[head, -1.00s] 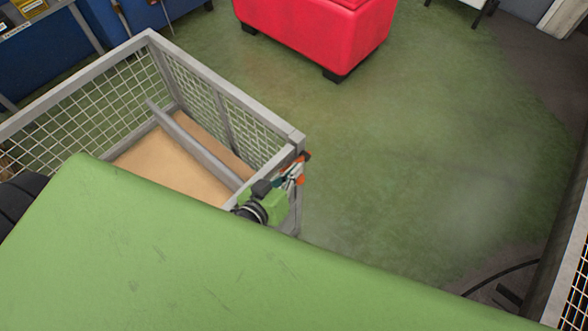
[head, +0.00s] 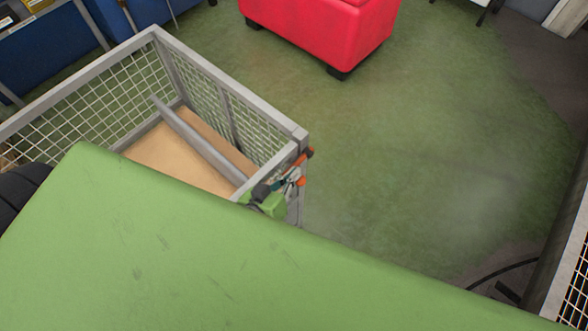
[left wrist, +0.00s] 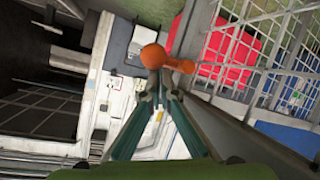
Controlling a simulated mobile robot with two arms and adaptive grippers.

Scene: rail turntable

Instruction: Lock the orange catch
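The orange catch (head: 308,153) is at the near right corner post of a grey mesh cage. In the left wrist view it shows as a rounded orange knob (left wrist: 155,57) with a short orange arm to the right. My left gripper (head: 291,180) is at this corner, just beside the catch. In the left wrist view its teal fingers (left wrist: 157,82) converge with their tips close together, right at the knob's lower edge. The fingers look shut; no part of the catch shows clearly between them. A green surface hides the arm behind the gripper. My right gripper is out of view.
The mesh cage (head: 228,88) has a tan floor and a grey bar across it. A red padded seat (head: 315,32) stands beyond it. Green floor (head: 420,140) right of the cage is clear. Another mesh frame (head: 575,270) edges the right side.

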